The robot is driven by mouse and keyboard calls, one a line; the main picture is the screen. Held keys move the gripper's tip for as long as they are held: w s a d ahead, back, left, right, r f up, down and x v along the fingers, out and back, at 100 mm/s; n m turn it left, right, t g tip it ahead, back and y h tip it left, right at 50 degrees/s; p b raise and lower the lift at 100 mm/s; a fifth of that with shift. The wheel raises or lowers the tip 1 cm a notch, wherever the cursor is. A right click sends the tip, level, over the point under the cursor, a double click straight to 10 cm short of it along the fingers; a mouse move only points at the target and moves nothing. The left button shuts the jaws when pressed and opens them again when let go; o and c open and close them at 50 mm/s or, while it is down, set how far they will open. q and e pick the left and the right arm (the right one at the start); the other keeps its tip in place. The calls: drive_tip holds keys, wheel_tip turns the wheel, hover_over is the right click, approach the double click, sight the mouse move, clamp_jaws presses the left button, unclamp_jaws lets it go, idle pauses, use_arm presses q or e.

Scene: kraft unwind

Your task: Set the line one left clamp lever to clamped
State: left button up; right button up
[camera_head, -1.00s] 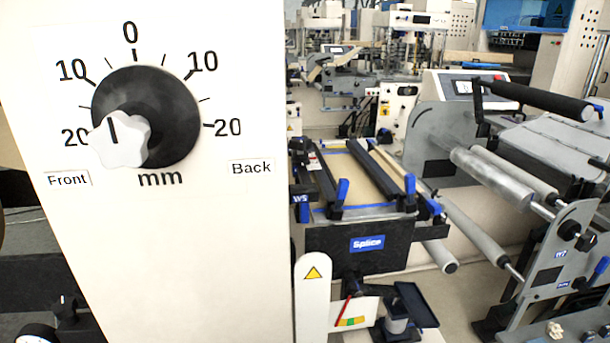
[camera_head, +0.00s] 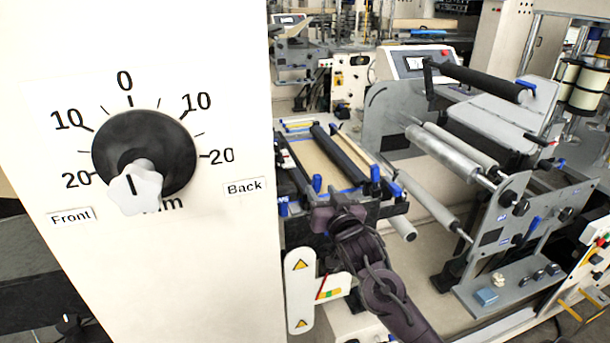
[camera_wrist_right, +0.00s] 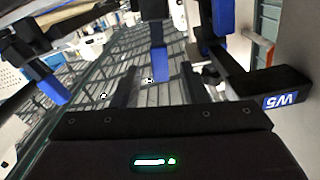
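The splice table (camera_head: 314,160) stands right of the white panel, with two dark clamp bars along it. A blue lever (camera_head: 317,183) stands roughly upright at the left bar's near end. Another blue lever (camera_head: 375,172) is at the right bar's near end. My right gripper (camera_head: 335,214) is at the table's front edge, just below the left lever. In the right wrist view, its dark fingers (camera_wrist_right: 158,88) are apart, with a blue lever (camera_wrist_right: 158,62) showing between and beyond them. I cannot tell whether they touch it. My left gripper is not in view.
The white panel (camera_head: 200,270) with a black dial (camera_head: 150,140) and white knob fills the left. Rollers (camera_head: 455,155) and a grey side plate (camera_head: 500,215) stand to the right. A black block labelled W5 (camera_wrist_right: 270,84) is close to my right gripper.

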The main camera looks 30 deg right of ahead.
sight(313, 179)
drive_tip(key=p+x, duration=0.1)
drive_tip(key=x, duration=0.4)
drive_tip(key=shift+w+r+p, duration=0.1)
drive_tip(key=shift+w+p, duration=0.1)
drive_tip(key=shift+p, duration=0.2)
drive_tip(key=shift+w+d, duration=0.15)
drive_tip(key=shift+w, duration=0.45)
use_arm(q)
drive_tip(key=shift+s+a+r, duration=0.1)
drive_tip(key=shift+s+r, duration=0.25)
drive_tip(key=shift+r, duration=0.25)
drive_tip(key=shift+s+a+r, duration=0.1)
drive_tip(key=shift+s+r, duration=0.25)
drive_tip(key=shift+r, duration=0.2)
use_arm(e)
drive_tip(key=shift+c, duration=0.4)
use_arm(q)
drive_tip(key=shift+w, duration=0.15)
use_arm(e)
clamp_jaws()
